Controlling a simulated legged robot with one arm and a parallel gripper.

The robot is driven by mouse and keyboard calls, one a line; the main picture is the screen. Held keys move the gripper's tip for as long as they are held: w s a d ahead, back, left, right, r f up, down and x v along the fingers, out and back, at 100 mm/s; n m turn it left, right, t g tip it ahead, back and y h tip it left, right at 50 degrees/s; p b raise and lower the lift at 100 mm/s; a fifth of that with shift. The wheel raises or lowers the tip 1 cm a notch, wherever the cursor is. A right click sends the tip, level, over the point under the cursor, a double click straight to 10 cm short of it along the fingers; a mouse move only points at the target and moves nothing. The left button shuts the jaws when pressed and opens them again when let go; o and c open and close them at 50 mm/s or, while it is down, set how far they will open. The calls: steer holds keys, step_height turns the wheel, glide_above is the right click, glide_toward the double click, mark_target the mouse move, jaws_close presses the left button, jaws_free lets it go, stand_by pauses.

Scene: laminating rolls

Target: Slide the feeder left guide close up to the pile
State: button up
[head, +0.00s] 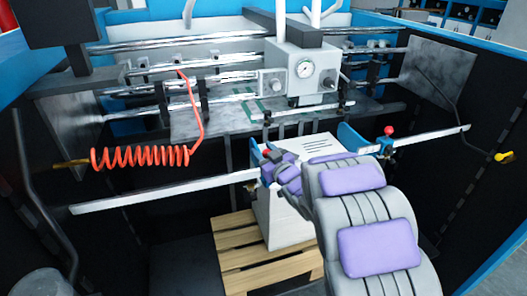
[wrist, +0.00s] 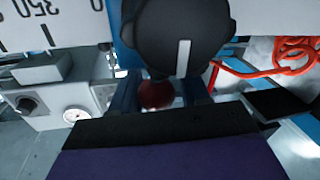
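The pile (head: 285,222) is a tall white stack on a wooden pallet in the head view; my arm covers its right part. The left guide shows as a red knob (head: 267,153) and a little blue at the pile's upper left edge, on a long pale rail. My gripper (head: 275,170) is at this guide and hides most of it. In the wrist view a dark red knob (wrist: 157,94) sits between dark blue uprights, just beyond my gripper's black edge. The fingertips are hidden, so their opening and hold are unclear. Any gap between guide and pile is also hidden.
The right guide (head: 388,131), blue with a red knob, sits on the rail (head: 165,194) right of the pile. A coiled orange hose (head: 140,157) hangs at left. The feeder head with a gauge (head: 304,69) is above and behind. The pallet (head: 240,252) shows below.

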steer(key=shift+o, duration=1.1)
steer(key=shift+w, duration=0.1)
steer(key=shift+d, duration=0.1)
steer(key=shift+s+d, duration=0.1)
steer(key=shift+s, duration=0.2)
steer(key=b+v, duration=0.2)
steer(key=v, duration=0.9)
steer(key=shift+s+d+f, duration=0.15)
steer(key=shift+d+f, duration=0.05)
steer(key=shift+b, duration=0.55)
steer(key=shift+b+v, duration=2.6)
steer(key=shift+b, duration=1.25)
